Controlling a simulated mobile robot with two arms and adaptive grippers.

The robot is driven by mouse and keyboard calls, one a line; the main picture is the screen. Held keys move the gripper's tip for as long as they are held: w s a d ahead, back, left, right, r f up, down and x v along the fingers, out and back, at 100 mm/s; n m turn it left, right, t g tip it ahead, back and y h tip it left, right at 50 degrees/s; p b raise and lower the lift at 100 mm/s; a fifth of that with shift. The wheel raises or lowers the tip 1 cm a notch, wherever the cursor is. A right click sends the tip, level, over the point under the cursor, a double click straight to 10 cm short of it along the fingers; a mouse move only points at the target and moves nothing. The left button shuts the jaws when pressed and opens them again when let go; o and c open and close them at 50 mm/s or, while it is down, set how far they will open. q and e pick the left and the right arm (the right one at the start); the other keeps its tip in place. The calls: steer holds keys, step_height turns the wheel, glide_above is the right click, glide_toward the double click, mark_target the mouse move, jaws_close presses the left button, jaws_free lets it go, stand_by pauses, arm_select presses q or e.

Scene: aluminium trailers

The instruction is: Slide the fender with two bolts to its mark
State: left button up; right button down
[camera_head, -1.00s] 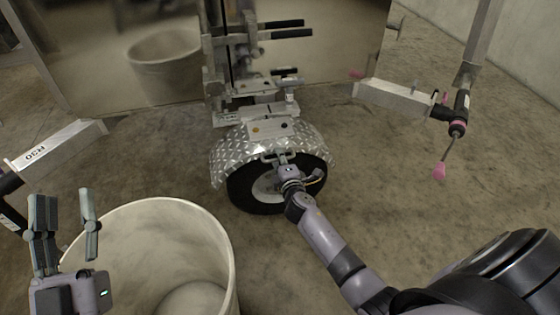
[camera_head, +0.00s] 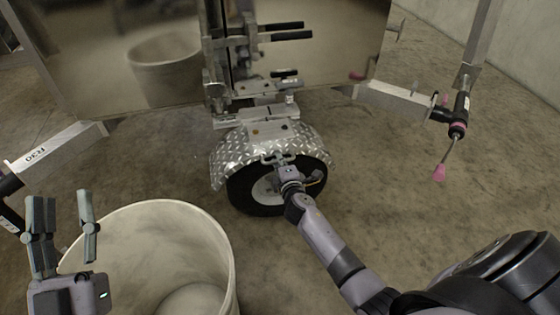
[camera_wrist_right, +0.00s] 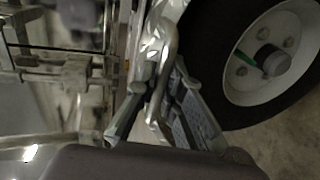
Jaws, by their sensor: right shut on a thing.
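The silver diamond-plate fender (camera_head: 235,151) arches over the black-tyred wheel (camera_head: 245,196) at the trailer's front. A plate (camera_head: 270,134) with bolts is on top of it. My right gripper (camera_head: 279,160) is at the fender's near edge, in front of the wheel. My left gripper (camera_head: 65,205) is open and empty, fingers up, over the bucket's left rim. I cannot make out the mark.
A large pale bucket (camera_head: 224,248) stands at the front left. A polished panel (camera_head: 150,60) reflects it. An aluminium beam (camera_head: 395,100) with a black-and-pink handled piece (camera_head: 458,125) is at the right. Another beam (camera_head: 55,145) is at the left.

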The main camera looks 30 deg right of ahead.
stand_by(0.4)
steer(key=shift+s+d, duration=0.25)
steer(key=shift+d, duration=0.75)
steer(key=c, duration=1.7)
jaws_free()
steer(key=v, duration=1.2)
steer(key=shift+s+f, duration=0.1)
steer(key=shift+f, duration=0.05)
